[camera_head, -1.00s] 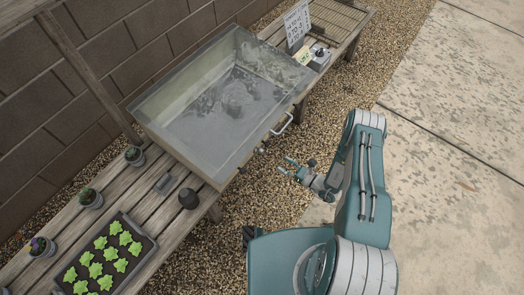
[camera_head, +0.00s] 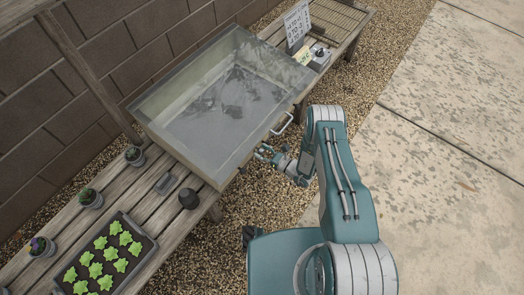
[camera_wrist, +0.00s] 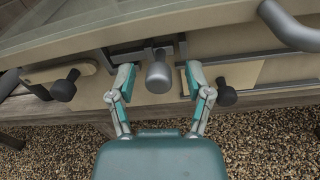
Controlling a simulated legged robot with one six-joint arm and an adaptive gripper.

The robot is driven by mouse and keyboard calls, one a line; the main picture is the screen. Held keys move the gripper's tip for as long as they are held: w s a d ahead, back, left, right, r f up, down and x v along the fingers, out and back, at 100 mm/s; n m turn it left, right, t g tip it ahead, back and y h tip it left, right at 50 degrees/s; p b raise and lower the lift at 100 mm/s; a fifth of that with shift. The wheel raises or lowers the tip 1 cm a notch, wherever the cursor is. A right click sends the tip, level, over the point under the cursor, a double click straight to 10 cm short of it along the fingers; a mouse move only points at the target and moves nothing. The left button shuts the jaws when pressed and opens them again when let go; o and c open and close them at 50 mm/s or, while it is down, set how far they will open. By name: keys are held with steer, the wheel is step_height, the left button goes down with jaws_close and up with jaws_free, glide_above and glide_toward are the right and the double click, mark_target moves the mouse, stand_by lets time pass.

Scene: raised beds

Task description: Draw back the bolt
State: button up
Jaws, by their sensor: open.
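The cold frame (camera_head: 222,110), a shallow wooden box with a clear lid, stands on the slatted bench in the head view. In the wrist view its front board carries a central bolt with a grey round knob (camera_wrist: 158,76) on a dark bracket. My gripper (camera_wrist: 162,84) is open, with one teal-padded finger on each side of this knob. I cannot tell whether either finger touches it. In the head view my gripper (camera_head: 262,152) is at the box's front board, partly hidden by my arm.
Dark knobs sit left (camera_wrist: 65,86) and right (camera_wrist: 227,93) of the central one. A grey handle (camera_head: 282,124) juts from the box's front. A seedling tray (camera_head: 149,243) and small pots share the bench. Gravel and paving lie in front.

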steer(key=shift+c, duration=0.3)
jaws_close()
steer(key=shift+w+d, duration=1.25)
steer(key=shift+w, duration=0.3)
steer(key=shift+o, duration=0.3)
jaws_free()
steer(key=shift+w, duration=0.1)
steer(key=v, duration=1.2)
